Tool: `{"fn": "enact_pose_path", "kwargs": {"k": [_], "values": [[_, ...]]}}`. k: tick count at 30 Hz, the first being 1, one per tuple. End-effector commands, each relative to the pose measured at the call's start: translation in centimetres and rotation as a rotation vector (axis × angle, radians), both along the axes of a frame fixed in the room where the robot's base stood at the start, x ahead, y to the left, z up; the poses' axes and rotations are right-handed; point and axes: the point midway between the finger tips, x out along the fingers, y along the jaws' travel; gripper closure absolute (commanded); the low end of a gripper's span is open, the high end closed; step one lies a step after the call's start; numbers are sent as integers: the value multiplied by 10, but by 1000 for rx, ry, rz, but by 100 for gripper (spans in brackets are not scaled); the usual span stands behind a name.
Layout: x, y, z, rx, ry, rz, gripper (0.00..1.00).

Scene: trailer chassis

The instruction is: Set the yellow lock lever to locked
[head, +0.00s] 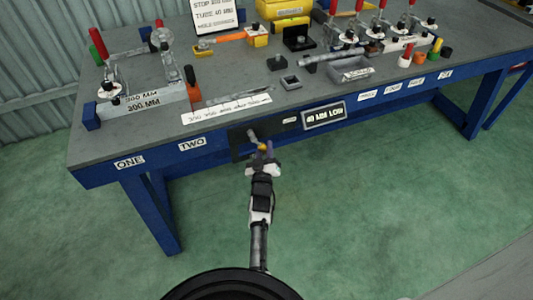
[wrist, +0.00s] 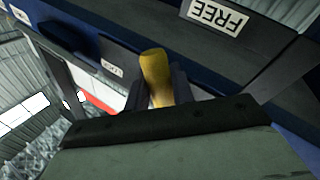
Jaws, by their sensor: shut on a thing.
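The yellow lock lever (wrist: 156,75) stands between the two fingers of my gripper (wrist: 160,92) in the wrist view, and the fingers are shut on it. In the head view a small yellow part of the lever (head: 262,147) shows at the tip of my gripper (head: 264,155), in front of the dark panel (head: 237,144) on the bench's front edge. A grey metal piece (head: 252,134) sits on that panel just above the gripper. A "FREE" label (wrist: 216,14) shows near the lever in the wrist view. The lever's base is hidden.
The blue-framed workbench (head: 100,180) spans the view, with fixtures, red-handled clamps and a grey tray (head: 350,74) on top. The green floor before the bench is clear.

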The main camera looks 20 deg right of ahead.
Motion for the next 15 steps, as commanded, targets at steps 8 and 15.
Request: {"fn": "enact_pose_path", "kwargs": {"k": [8, 15], "values": [[-1, 0, 1, -30, 1, -3, 100], [-1, 0, 1, -29, 0, -3, 63]]}}
